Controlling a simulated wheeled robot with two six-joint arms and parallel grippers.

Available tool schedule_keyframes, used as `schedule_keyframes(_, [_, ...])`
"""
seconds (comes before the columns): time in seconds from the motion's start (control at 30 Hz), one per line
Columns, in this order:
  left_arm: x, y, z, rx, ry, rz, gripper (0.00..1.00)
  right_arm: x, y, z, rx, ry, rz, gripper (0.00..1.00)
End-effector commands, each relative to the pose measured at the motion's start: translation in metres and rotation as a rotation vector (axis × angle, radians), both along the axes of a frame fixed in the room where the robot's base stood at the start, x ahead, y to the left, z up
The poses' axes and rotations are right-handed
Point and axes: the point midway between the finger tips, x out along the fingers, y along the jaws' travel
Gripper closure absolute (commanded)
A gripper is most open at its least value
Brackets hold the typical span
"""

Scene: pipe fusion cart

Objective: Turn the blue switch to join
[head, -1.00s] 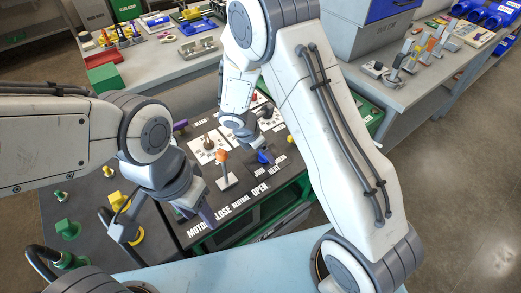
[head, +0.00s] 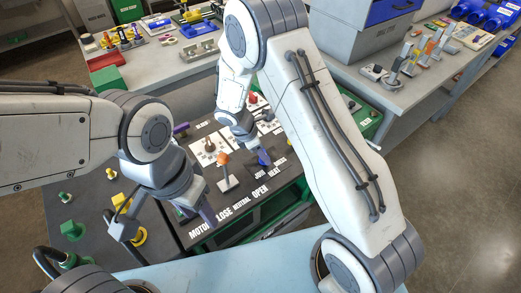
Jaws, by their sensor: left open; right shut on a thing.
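The blue switch (head: 264,158) stands on the dark panel of the cart, just above the white JOIN and HEAT labels. My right gripper (head: 257,147) reaches down to it from above and is shut on it. The fingers are small and partly hidden by my wrist, so the exact grip is hard to see. The switch's pointing direction is hard to tell. My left gripper (head: 165,212) is open and empty over the left part of the cart top, apart from the blue switch.
An orange-knobbed lever (head: 223,160) stands left of the blue switch, by the CLOSE, NEUTRAL and OPEN labels. Yellow and green fittings (head: 72,230) are at the left. A grey bench (head: 445,85) with tools stands at the back right.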

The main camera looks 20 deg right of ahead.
Motion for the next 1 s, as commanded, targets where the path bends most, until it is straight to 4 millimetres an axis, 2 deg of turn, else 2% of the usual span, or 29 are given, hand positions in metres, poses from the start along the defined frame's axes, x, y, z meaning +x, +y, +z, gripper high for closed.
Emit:
schedule_keyframes(0.13, [0.0, 0.0, 0.009, 0.0, 0.0, 0.0, 0.5, 0.002, 0.0, 0.002, 0.001, -0.002, -0.137, 0.98])
schedule_keyframes(0.5, [0.0, 0.0, 0.015, 0.0, 0.0, 0.0, 0.5, 0.003, -0.001, 0.0, 0.001, -0.002, -0.432, 0.98])
schedule_keyframes(0.7, [0.0, 0.0, 0.016, 0.0, 0.0, 0.0, 0.5, 0.003, -0.002, 0.0, 0.0, 0.0, -0.535, 0.98])
schedule_keyframes(1.0, [0.0, 0.0, 0.016, 0.0, 0.0, 0.0, 0.5, 0.003, -0.002, 0.0, -0.001, 0.0, -0.6, 0.98])
